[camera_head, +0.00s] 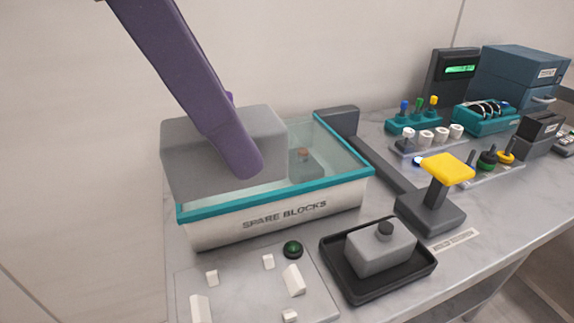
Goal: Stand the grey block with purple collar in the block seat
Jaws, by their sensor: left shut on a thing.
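My left gripper (222,155) is over the left part of the spare blocks bin (290,218). Its purple arm link comes down from the top left across its grey body. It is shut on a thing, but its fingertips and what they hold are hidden. No purple collar shows on any block in view. A grey block with a reddish-brown top (303,158) shows inside the bin. Another grey block with a dark round top (382,248) sits in a black tray (343,277) right of the bin. I cannot tell which part is the block seat. My right gripper is not in view.
A yellow-topped black stand (445,170) rises behind the black tray. A grey panel (250,290) with white pieces and a green button (292,249) lies in front of the bin. Several switches and colored knobs fill the back right. A blue cabinet (520,75) stands behind them.

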